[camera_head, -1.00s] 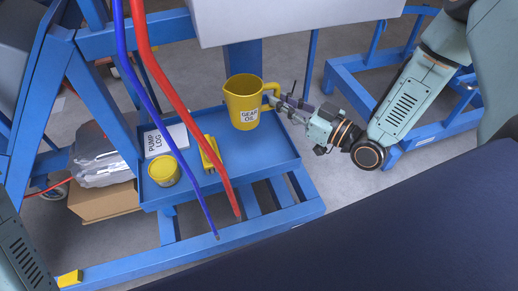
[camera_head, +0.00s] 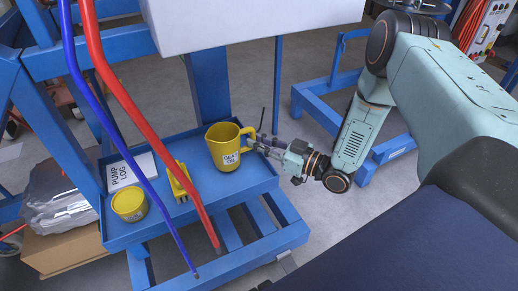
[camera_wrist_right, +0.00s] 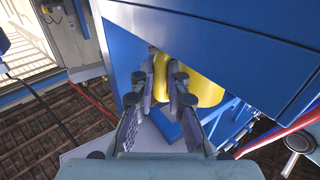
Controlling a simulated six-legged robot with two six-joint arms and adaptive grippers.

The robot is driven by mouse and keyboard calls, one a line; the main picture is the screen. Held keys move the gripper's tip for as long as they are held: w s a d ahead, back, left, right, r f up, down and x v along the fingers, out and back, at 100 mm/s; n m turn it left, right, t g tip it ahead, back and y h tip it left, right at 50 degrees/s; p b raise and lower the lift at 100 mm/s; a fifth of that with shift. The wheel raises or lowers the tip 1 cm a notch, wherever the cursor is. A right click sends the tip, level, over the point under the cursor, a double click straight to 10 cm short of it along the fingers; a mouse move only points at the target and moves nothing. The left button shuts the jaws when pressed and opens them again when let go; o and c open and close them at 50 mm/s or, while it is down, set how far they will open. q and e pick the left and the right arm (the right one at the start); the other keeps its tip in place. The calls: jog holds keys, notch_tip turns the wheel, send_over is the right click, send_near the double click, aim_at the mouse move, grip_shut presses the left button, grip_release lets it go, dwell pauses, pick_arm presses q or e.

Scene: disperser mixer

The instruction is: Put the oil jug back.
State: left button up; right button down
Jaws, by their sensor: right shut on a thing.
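The yellow oil jug (camera_head: 225,153), labelled GEAR OIL, shows over the right part of the blue tray (camera_head: 259,187) in the head view. It looks nearly upright; I cannot tell whether its base touches the tray. My right gripper (camera_head: 257,142) reaches in from the right and is shut on the jug's handle (camera_head: 248,134). In the right wrist view my right gripper's fingers (camera_wrist_right: 163,88) are at the yellow jug (camera_wrist_right: 205,90), which is partly hidden behind them and a blue panel. My left gripper is out of view.
A yellow tub (camera_head: 130,204), a PUMP LOG sheet (camera_head: 131,171) and a yellow device (camera_head: 179,181) occupy the tray's left and middle. A blue hose (camera_head: 105,124) and a red hose (camera_head: 140,120) hang in front. A white box (camera_head: 255,22) overhangs the tray's back.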

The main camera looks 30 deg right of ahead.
jog(key=shift+w+f, duration=0.1)
jog(key=shift+f, duration=0.6)
jog(key=shift+w, duration=0.1)
jog(key=shift+a+r, duration=0.2)
jog(key=shift+a, duration=0.05)
jog(key=shift+f, duration=0.1)
jog(key=c, duration=1.8)
grip_release()
jog(key=shift+d+f, duration=0.2)
jog(key=shift+o, duration=0.7)
jog(key=o, duration=0.3)
jog(key=shift+a, duration=0.1)
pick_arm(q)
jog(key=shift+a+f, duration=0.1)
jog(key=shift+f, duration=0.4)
pick_arm(e)
jog(key=shift+r, duration=0.1)
